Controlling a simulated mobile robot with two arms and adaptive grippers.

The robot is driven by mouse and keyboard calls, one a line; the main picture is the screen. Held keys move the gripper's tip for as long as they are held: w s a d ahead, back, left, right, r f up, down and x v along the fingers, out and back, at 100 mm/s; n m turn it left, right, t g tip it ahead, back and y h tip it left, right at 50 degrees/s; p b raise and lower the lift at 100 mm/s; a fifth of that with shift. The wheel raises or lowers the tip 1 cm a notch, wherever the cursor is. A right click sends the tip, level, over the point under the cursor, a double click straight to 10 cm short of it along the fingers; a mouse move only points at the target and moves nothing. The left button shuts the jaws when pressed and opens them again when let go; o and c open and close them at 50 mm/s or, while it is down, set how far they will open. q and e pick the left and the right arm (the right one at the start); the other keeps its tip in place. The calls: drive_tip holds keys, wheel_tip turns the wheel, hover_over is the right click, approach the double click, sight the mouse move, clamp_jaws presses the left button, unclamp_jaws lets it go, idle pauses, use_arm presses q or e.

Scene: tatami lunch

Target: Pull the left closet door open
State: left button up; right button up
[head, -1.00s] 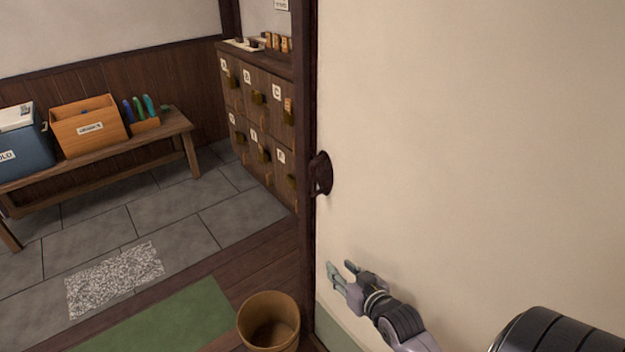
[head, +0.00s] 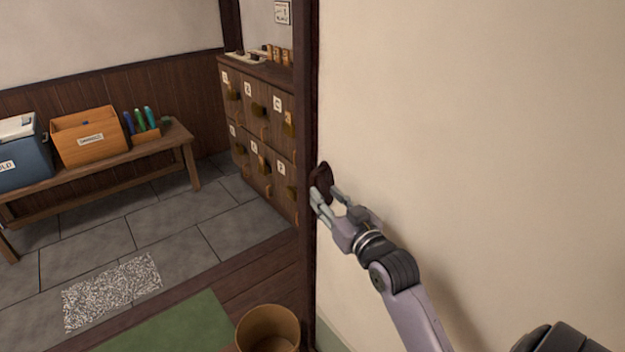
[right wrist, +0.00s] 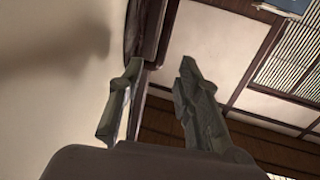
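The closet door is a large cream panel (head: 470,130) with a dark frame edge (head: 306,120) on its left in the head view. A dark round pull (head: 321,176) sits on the panel close to that edge. My right gripper (head: 326,194) is at the pull, with its fingertips beside and just below it; I cannot tell whether they touch. The right wrist view shows its two fingers (right wrist: 160,66) spread apart, with nothing clearly held between them. A dark brown part (right wrist: 145,35) shows beyond the left finger. My left gripper is not in view.
A wooden bucket (head: 268,328) stands on the floor by the door's lower left. A green mat (head: 175,325) lies left of it. Wooden lockers (head: 262,120) stand behind the edge. A bench (head: 110,175) holds a blue cooler (head: 25,160) and an orange box (head: 88,138).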

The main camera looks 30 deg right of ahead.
sight(314, 183)
drive_tip(key=w, duration=0.5)
drive_tip(key=w+d, duration=0.1)
drive_tip(key=w, duration=0.1)
drive_tip(key=shift+w, duration=0.2)
drive_tip(key=shift+c, duration=0.2)
clamp_jaws()
idle(0.4)
